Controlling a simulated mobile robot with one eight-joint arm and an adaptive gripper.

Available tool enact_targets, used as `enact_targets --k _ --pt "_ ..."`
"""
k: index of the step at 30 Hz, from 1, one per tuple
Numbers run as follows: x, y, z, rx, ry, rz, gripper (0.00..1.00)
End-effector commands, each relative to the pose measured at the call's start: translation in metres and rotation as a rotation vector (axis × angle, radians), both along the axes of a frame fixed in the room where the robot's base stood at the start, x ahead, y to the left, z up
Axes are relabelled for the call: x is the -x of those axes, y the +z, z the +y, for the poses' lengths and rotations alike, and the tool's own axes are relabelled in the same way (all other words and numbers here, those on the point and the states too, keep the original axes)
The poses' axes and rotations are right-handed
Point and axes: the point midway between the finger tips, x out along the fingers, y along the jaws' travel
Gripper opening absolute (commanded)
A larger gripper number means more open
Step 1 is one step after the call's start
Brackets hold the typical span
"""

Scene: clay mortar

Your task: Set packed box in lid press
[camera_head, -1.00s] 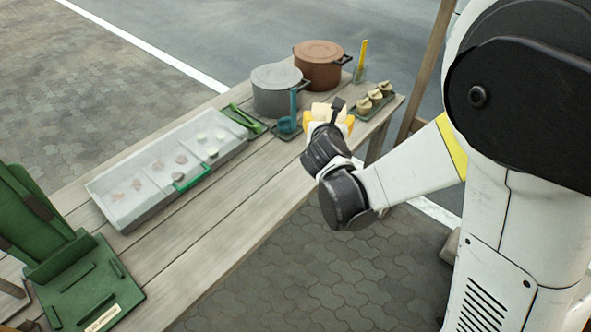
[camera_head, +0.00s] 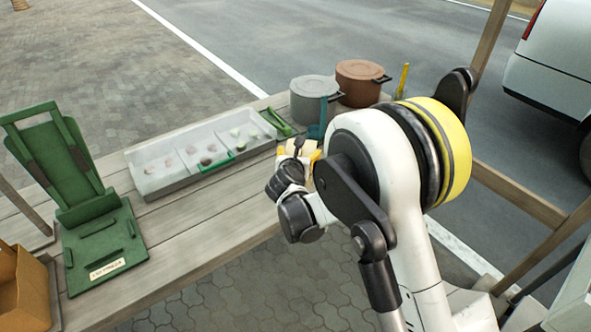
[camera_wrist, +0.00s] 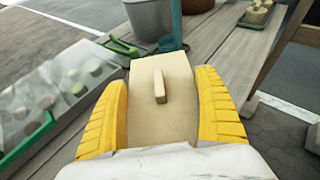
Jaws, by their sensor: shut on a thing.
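My gripper (camera_wrist: 163,115) has yellow ribbed fingers and is shut on a pale tan box (camera_wrist: 162,73) with a small raised bar on its top. In the head view my gripper (camera_head: 300,156) is over the table's right part, with my arm covering most of it and the box. The green lid press (camera_head: 98,235) stands at the table's left end. It has a flat base with raised guides and a label, and a tall tilted back frame (camera_head: 55,150). Its base is empty. The box is well to the right of the press.
A clear-lidded tray (camera_head: 160,185) with several compartments lies between the press and my gripper. Grey (camera_head: 315,100) and brown (camera_head: 360,85) pots stand at the back right. A cardboard box (camera_head: 22,290) is at lower left. The table's front strip (camera_head: 190,240) is bare.

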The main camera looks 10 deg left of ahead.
Motion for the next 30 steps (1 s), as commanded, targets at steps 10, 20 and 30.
enact_targets --k 10,20,30 --pt "-0.005 -0.03 0.014 0.001 -0.001 -0.001 0.41" --pt "-0.005 -0.048 0.014 0.001 -0.001 -0.001 0.41" --pt "-0.005 -0.051 0.014 0.0 -0.001 0.0 1.0"
